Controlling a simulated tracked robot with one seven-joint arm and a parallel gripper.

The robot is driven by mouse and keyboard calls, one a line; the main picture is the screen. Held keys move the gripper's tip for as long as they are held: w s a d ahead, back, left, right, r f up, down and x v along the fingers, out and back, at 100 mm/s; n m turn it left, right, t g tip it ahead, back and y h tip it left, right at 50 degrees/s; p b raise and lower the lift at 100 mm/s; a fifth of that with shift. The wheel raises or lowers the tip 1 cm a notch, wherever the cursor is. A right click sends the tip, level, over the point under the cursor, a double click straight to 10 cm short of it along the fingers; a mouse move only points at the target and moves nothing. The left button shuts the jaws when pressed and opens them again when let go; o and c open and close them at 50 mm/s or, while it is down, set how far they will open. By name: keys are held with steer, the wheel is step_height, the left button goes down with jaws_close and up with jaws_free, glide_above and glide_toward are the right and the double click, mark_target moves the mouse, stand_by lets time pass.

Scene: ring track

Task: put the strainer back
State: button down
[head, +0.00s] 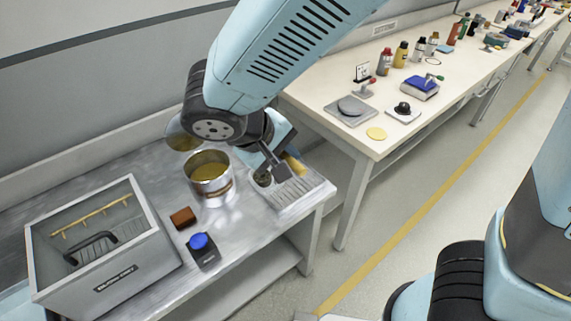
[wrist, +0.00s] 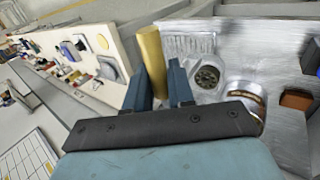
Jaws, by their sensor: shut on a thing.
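My gripper (wrist: 160,88) points down over the right end of the metal bench. It is shut on a yellow cylindrical handle (wrist: 150,58), which I take to be the strainer's. The handle also shows beside the fingers in the head view (head: 297,164). A round part with a dark, perforated centre (wrist: 208,76) lies beside the fingers, over the ribbed tray (head: 295,191). I cannot tell whether it is joined to the handle. A steel pot (head: 211,187) with yellowish contents stands left of the tray.
A grey bin (head: 150,256) stands at the bench's left. A brown block (head: 183,217) and a blue-topped device (head: 201,249) are near the front. A round yellowish vessel (head: 182,138) is partly hidden behind my arm. A cream table (head: 343,139) adjoins on the right.

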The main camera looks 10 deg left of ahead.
steer(key=w+f, duration=1.3)
steer(key=w, duration=0.1)
steer(key=shift+d, duration=0.2)
steer(key=c, duration=1)
jaws_free()
steer(key=shift+o, duration=0.2)
steer(key=v, duration=1.2)
